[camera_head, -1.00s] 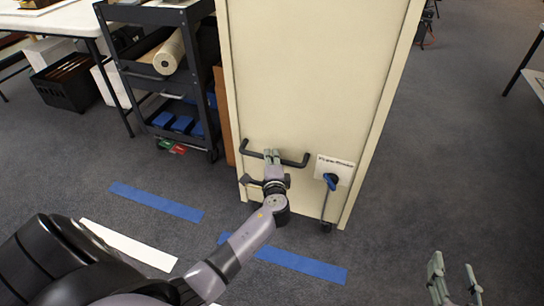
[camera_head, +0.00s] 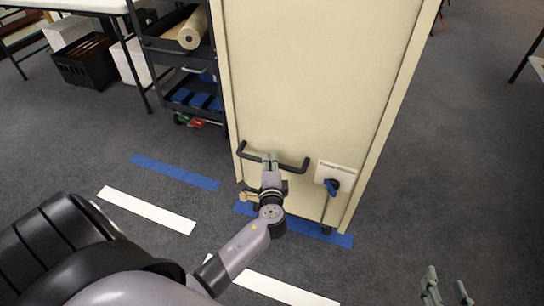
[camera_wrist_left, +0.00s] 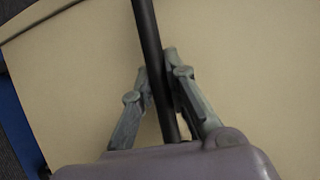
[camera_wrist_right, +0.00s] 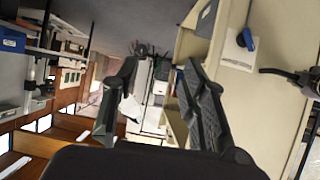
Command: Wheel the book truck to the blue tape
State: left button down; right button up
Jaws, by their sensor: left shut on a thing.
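The book truck (camera_head: 300,90) is a tall cream unit with a black bar handle (camera_head: 297,167) and a blue lever (camera_head: 332,186) on its near end. My left gripper (camera_head: 269,160) is shut on the handle. The left wrist view shows the dark bar (camera_wrist_left: 152,60) between its fingers (camera_wrist_left: 155,100). A blue tape strip (camera_head: 340,239) lies at the truck's near bottom edge, partly hidden by the truck and my arm. Another blue strip (camera_head: 175,172) lies left of it. My right gripper (camera_head: 447,290) is open and empty, right of the truck.
White strips (camera_head: 147,210) (camera_head: 275,289) lie on the carpet nearer me. A dark cart (camera_head: 185,75) with a paper roll stands close to the truck's left side, beside a white table (camera_head: 70,5). Carpet right of the truck is free.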

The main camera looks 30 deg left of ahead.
pick_arm(q)
jog(key=shift+s+d+f, duration=0.1)
jog(key=shift+s+d, duration=0.1)
jog(key=shift+s, duration=0.45)
jog(key=shift+s+d+f, duration=0.1)
jog(key=shift+s+d, duration=0.05)
jog(key=shift+s, duration=0.45)
pick_arm(e)
jog(key=shift+s+d+f+g, duration=0.15)
jog(key=shift+s+d+f, duration=0.05)
jog(key=shift+s, duration=0.2)
jog(key=shift+s+d+f+g, duration=0.15)
jog(key=shift+s+f, duration=0.05)
jog(key=shift+s, duration=0.15)
pick_arm(q)
jog(key=c, duration=1.6)
grip_release()
jog(key=shift+r, duration=0.15)
jog(key=shift+o, duration=0.2)
pick_arm(e)
jog(key=shift+a+r, duration=0.1)
jog(key=shift+w, duration=0.1)
pick_arm(q)
jog(key=v, duration=1.2)
jog(key=shift+r, duration=0.1)
